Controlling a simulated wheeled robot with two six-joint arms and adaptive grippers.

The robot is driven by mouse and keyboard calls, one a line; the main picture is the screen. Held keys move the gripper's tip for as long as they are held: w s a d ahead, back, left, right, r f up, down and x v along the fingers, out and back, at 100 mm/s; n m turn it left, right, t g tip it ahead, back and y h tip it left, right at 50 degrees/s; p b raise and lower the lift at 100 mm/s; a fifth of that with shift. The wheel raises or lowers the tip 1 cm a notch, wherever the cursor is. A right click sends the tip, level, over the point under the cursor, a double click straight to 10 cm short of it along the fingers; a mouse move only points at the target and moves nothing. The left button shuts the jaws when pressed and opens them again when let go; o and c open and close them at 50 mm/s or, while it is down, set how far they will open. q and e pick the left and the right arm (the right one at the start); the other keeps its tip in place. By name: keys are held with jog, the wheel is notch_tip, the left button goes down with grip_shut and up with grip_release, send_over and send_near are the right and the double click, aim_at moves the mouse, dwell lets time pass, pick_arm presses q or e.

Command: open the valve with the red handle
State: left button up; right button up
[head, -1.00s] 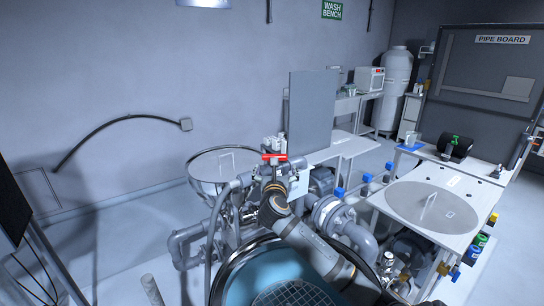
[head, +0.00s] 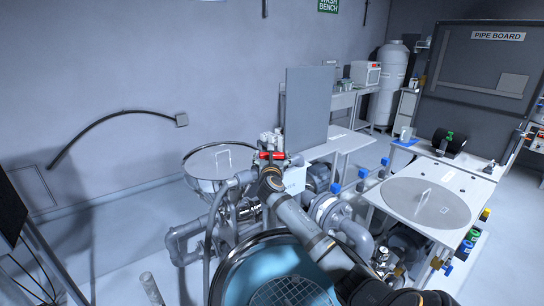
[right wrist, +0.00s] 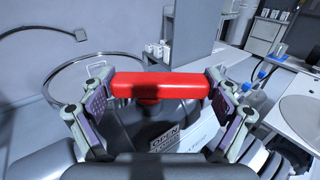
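The red valve handle (head: 277,155) shows as a short red bar on top of the pipework. In the right wrist view the red handle (right wrist: 160,87) lies crosswise, spanning the gap between my two fingers. My right gripper (right wrist: 160,100) is spread wide, with one finger at each end of the handle. Whether the pads touch the handle ends is not clear. In the head view my right gripper (head: 271,166) is at the handle, reached from the lower right, and partly hides it. A label reading OPEN (right wrist: 165,136) sits below the handle. My left gripper is not in view.
A steel hopper with a round lid (head: 216,160) stands behind the valve on the left. A blue-lined round vessel (head: 240,272) is in front, below my arm. A grey upright panel (head: 308,108) stands behind. A white table (head: 455,185) is at right.

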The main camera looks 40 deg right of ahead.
jog(key=shift+c, duration=1.4)
jog(key=shift+r+p, duration=0.1)
jog(key=shift+p, duration=0.25)
jog(key=n+t+y+p, duration=0.1)
jog(key=y+p, duration=0.1)
jog(key=n+t+y+p, duration=0.1)
jog(key=n+y+p, duration=0.1)
jog(key=shift+w+d+r+t, duration=0.1)
jog(key=shift+d+r+t, duration=0.1)
jog(key=shift+t, duration=0.2)
jog(key=n+y+p, duration=0.1)
jog(key=y+p, duration=0.1)
jog(key=n+t+y+p, duration=0.1)
jog(key=shift+w+n+y+p, duration=0.2)
jog(key=shift+n+y+p, duration=0.2)
jog(key=shift+f+n+t+y+p, duration=0.1)
jog(key=shift+n+t+y+p, duration=0.4)
jog(key=shift+y, duration=0.4)
jog(key=shift+w+f+n+y, duration=0.1)
jog(key=shift+f+n+y, duration=0.05)
jog(key=shift+n+y, duration=0.3)
jog(key=o, duration=0.9)
